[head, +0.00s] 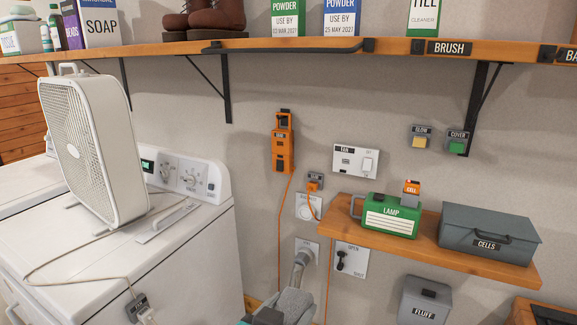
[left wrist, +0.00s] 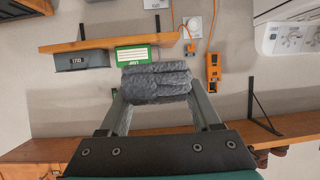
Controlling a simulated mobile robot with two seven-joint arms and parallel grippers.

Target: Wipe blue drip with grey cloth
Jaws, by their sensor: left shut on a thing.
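My left gripper (head: 280,308) is at the bottom centre of the head view, only partly in frame. It is shut on a grey cloth (head: 294,302). In the left wrist view the folded, textured cloth (left wrist: 157,83) sits between the fingertips of my left gripper (left wrist: 158,96), held up in front of the wall and apart from the shelf. I see no blue drip in either view. My right gripper is not in view.
A white fan (head: 92,150) stands on a white machine (head: 130,245) at left. Orange cords hang near my gripper. A fluff bin (head: 424,302) is low at right.

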